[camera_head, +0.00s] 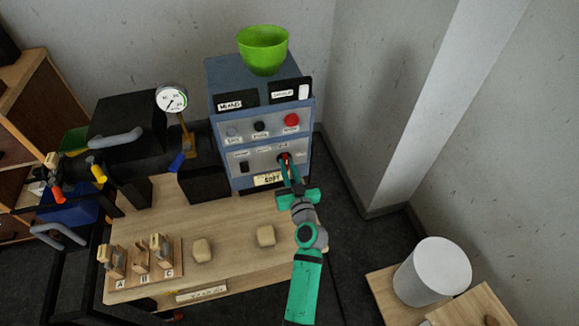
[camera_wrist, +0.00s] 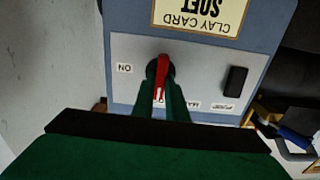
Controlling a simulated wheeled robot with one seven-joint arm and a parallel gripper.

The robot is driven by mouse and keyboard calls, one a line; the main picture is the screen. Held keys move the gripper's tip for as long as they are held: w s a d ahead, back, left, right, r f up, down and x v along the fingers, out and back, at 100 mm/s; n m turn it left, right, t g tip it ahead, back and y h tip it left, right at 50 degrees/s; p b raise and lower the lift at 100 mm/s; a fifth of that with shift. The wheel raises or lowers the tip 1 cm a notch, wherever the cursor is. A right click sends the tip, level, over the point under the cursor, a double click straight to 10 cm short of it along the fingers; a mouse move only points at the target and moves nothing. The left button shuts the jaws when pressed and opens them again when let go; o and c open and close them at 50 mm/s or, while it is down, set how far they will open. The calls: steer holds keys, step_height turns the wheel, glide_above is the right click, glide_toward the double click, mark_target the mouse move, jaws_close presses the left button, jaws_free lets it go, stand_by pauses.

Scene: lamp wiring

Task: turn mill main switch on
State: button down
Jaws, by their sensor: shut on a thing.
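The mill main switch is a red handle (camera_wrist: 164,72) on a black round base, on the grey lower panel (camera_wrist: 215,62) of the blue machine. In the wrist view the panel is upside down. The handle lies nearly along the fingers, and an ON label (camera_wrist: 124,68) sits to its left. The switch (camera_head: 284,157) also shows small in the head view. My gripper (camera_head: 287,165) reaches the panel from the front. In the wrist view its green fingers (camera_wrist: 163,92) are shut on the red handle, one on each side. They hide part of the labels below.
A black rocker switch (camera_wrist: 235,79) is on the same panel. A red button (camera_head: 291,119) is on the panel above. A green bowl (camera_head: 263,49) tops the machine. Wooden blocks (camera_head: 203,249) lie on the table, and a white cylinder (camera_head: 433,272) stands at right.

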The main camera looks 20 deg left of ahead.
steer(key=shift+w+d+m, duration=0.15)
steer(key=shift+w+m, duration=0.1)
steer(key=shift+m, duration=0.15)
steer(key=shift+w+d+f+m, duration=0.1)
steer(key=shift+d+m, duration=0.05)
steer(key=shift+m, duration=2.7)
steer(key=shift+w+d+f+m, duration=0.1)
steer(key=shift+d+m, duration=0.1)
steer(key=shift+m, duration=2.6)
steer(key=shift+w+d+f+m, duration=0.1)
steer(key=shift+d+m, duration=0.05)
steer(key=shift+m, duration=2.7)
steer(key=c, duration=1.8)
jaws_free()
steer(key=shift+o, duration=0.2)
steer(key=shift+s+a, duration=0.15)
steer(key=shift+a, duration=0.05)
